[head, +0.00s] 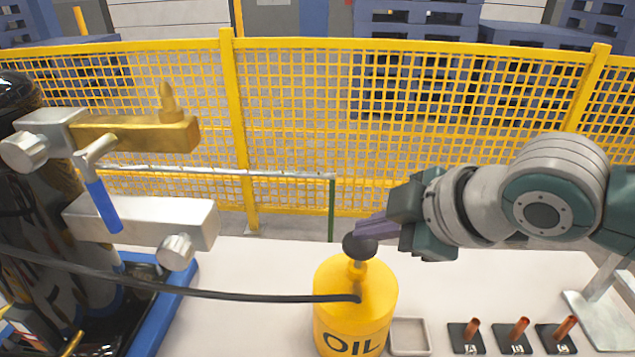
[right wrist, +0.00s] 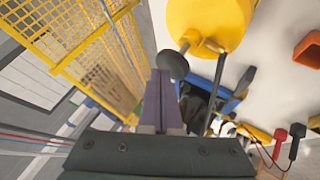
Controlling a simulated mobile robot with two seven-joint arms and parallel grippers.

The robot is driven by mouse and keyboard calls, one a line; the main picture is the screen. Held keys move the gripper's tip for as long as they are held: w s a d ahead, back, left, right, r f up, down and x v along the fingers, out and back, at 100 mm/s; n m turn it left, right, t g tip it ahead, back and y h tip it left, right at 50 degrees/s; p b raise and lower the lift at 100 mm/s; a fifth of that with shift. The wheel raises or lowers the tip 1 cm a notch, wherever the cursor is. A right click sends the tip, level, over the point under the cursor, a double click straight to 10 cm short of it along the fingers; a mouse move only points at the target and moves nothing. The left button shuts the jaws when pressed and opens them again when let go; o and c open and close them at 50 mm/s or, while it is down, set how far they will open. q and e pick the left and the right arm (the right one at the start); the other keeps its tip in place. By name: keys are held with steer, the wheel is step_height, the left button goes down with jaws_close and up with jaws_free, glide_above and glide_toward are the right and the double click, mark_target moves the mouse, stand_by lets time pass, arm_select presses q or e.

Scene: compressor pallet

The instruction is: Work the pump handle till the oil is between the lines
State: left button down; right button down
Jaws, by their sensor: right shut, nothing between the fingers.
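The yellow oil can (head: 335,308), marked OIL, stands on the pale table. Its pump handle ends in a round black knob (head: 360,245) low above the can's top. My right gripper (head: 370,228) is shut and empty, its purple fingertips right at the knob from the upper right; I cannot tell whether they touch. In the right wrist view the shut fingers (right wrist: 160,88) lie just below the knob (right wrist: 173,66), with the can (right wrist: 205,22) beyond. A black hose (head: 220,294) runs from the can to the left. I cannot make out the oil level or its lines. My left gripper is not in view.
A dark machine with silver blocks and a blue-handled lever (head: 103,205) stands at left in a blue tray (head: 178,300). A grey tray (head: 409,336) and several small blocks with copper tubes (head: 466,338) lie right of the can. A yellow mesh fence (head: 300,110) stands behind.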

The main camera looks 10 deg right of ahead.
mark_target(369, 246)
steer(key=shift+f+b, duration=0.85)
steer(key=shift+f, duration=0.5)
stand_by(0.6)
steer(key=shift+r, duration=0.1)
steer(key=shift+s+r+p, duration=0.1)
steer(key=shift+r+p, duration=2)
steer(key=shift+p, duration=0.25)
step_height(369, 246, up, 5)
steer(key=p, duration=0.5)
steer(key=shift+r, duration=0.1)
